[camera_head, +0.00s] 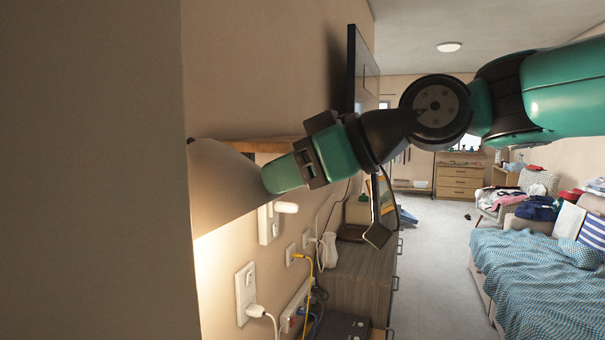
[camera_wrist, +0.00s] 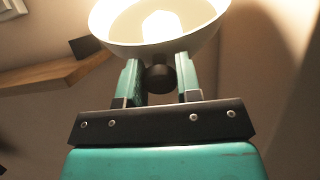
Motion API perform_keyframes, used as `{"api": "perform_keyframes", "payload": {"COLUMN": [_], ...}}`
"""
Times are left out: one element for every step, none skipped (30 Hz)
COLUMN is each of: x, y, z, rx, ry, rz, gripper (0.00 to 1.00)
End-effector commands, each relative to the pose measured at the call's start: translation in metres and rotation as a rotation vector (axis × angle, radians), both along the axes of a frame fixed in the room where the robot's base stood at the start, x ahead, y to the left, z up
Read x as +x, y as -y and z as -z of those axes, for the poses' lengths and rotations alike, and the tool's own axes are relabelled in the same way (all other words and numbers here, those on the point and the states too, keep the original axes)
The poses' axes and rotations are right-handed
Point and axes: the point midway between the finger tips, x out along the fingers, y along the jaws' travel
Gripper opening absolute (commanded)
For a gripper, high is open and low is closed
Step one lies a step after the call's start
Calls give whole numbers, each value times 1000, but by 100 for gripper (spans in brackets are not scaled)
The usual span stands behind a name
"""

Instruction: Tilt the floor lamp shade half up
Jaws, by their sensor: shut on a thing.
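The floor lamp shade (camera_head: 228,185) is at the left of the head view, a cone with its lit, open side toward the wall below. In the wrist view the shade (camera_wrist: 212,12) is a pale bowl with a glowing bulb inside. A dark round knob (camera_wrist: 160,78) sits at the shade's near rim. My gripper (camera_wrist: 160,70) has its two green fingers on either side of this knob and is shut on it. In the head view my gripper (camera_head: 272,182) meets the right side of the shade. The lamp's pole and base are not seen.
A wooden shelf (camera_wrist: 55,74) is close beside the shade. Wall sockets with cables (camera_head: 247,290) are below. A low grey cabinet (camera_head: 362,275) stands along the wall, with a white jug (camera_head: 329,250) on it. The bed (camera_head: 540,275) is at the right, with open floor (camera_head: 437,270) between.

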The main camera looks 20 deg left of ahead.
Motion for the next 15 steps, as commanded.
{"api": "perform_keyframes", "payload": {"x": [-1, -1, -1, -1, -1, -1, -1, -1, -1, -1, -1, -1, -1, -1, -1], "y": [-1, -2, -2, -2, -2, -2, -2, -2, -1, -1, -1, -1, -1, -1, -1], "z": [-5, -5, -5, -5, -5, -5, -5, -5, -5, -5, -5, -5, -5, -5, -5], "rx": [8, 8, 9, 9, 9, 9, 9, 9, 9, 9, 9, 9, 9, 9, 9], "ry": [5, 5, 5, 5, 4, 5, 4, 5, 5, 5, 5, 5, 5, 4, 4], "rz": [-4, -4, -4, -4, -3, -4, -3, -4, -3, -3, -3, -3, -3, -2, -2], "gripper": [0, 0, 0, 0, 0, 0, 0, 0, 0, 0, 0, 0, 33, 40, 50]}}
